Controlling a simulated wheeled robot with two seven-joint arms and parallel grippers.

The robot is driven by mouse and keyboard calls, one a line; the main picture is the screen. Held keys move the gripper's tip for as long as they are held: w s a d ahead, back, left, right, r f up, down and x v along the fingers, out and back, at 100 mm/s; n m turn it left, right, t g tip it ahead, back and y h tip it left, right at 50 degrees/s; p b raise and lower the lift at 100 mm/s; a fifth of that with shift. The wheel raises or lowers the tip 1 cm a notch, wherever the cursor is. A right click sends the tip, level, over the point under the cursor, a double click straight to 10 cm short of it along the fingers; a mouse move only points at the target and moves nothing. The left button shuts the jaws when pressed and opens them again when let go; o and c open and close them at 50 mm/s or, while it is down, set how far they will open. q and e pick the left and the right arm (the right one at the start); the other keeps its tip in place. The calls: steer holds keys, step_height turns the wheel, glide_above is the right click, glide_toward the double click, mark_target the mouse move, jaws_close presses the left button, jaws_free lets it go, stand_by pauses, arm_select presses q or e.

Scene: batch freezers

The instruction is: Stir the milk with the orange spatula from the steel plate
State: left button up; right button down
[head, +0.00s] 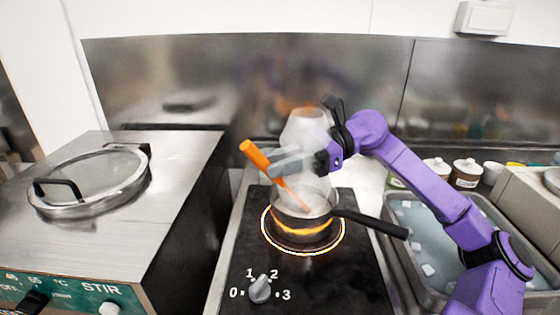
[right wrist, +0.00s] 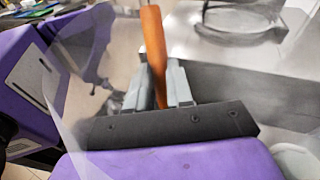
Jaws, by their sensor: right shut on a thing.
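The orange spatula (head: 256,155) slants down into a small steel saucepan (head: 318,224), its lower end inside the pan. My right gripper (head: 284,162) is shut on the spatula's handle, above and to the left of the pan's rim. In the right wrist view the spatula (right wrist: 153,42) stands between the gripper's fingers (right wrist: 160,88). Pale steam veils the pan's inside, so I cannot make out the milk clearly. The pan sits on a glowing ring of the black hob, its black handle (head: 376,223) pointing right. My left gripper is not in view.
The hob's knob (head: 261,289) is at its front. A steel machine with a round glass lid (head: 92,184) stands left. A basin of bluish liquid with white cubes (head: 425,235) is right of the hob, partly behind my right arm. Jars (head: 466,172) stand behind it.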

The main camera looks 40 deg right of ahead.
steer(key=shift+w+a+r+p, duration=0.15)
steer(key=shift+a+r+p, duration=0.45)
steer(key=shift+r+p, duration=0.6)
steer(key=shift+w+a+r+p, duration=0.15)
steer(key=shift+a+r+p, duration=0.55)
steer(key=shift+p, duration=0.75)
steer(key=shift+w+a+r+p, duration=0.15)
steer(key=shift+a+r+p, duration=0.3)
steer(key=shift+r+p, duration=0.8)
steer(key=shift+a+r+p, duration=0.5)
steer(key=shift+r+p, duration=0.1)
steer(key=shift+p, duration=0.2)
steer(key=shift+a+r, duration=0.1)
steer(key=shift+a, duration=0.05)
steer(key=shift+w, duration=0.1)
step_height(320, 180, up, 5)
steer(key=p, duration=0.4)
